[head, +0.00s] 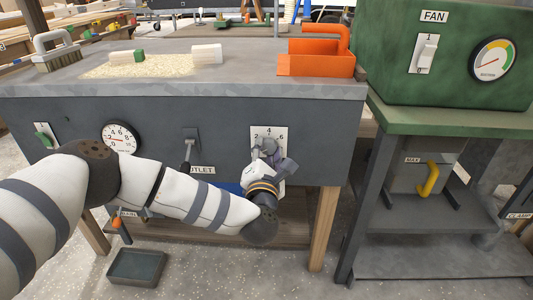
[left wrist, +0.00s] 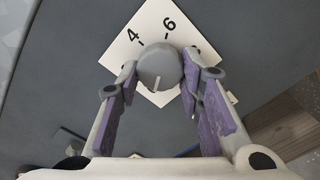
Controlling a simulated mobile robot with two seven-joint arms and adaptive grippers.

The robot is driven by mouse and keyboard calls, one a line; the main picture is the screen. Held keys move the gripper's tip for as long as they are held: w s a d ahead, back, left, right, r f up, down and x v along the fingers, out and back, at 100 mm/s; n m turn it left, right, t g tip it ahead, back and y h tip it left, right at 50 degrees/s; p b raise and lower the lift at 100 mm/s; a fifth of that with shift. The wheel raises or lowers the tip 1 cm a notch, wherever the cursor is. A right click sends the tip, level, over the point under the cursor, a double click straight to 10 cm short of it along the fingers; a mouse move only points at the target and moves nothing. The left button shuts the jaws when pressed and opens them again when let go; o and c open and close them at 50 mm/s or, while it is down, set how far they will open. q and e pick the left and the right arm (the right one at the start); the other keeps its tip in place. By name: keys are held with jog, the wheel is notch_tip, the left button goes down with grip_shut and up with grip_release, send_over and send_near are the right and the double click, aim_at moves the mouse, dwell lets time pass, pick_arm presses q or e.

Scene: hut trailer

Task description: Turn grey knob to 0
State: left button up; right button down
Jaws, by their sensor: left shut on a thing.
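The grey knob (head: 267,144) sits on a white numbered plate (head: 258,131) on the front of the dark grey bench. In the head view a 4 shows at the top of the plate. In the left wrist view the knob (left wrist: 158,66) is round, with a white mark on its lower part pointing away from the printed 4 and 6. The rest of the scale is hidden. My left gripper (head: 272,154) is at the knob, its purple-padded fingers (left wrist: 150,72) on either side, shut on it. My right gripper is not in view.
A lever (head: 188,145) above an outlet label and a round gauge (head: 120,137) are left of the knob, near my forearm. An orange tray (head: 316,64) stands on the bench top. A green cabinet (head: 450,45) with a yellow handle (head: 428,179) below stands to the right.

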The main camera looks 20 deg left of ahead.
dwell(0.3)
pick_arm(q)
jog(key=o, duration=1.2)
jog(key=shift+c, duration=0.2)
jog(key=v, duration=1.2)
jog(key=shift+r, duration=0.1)
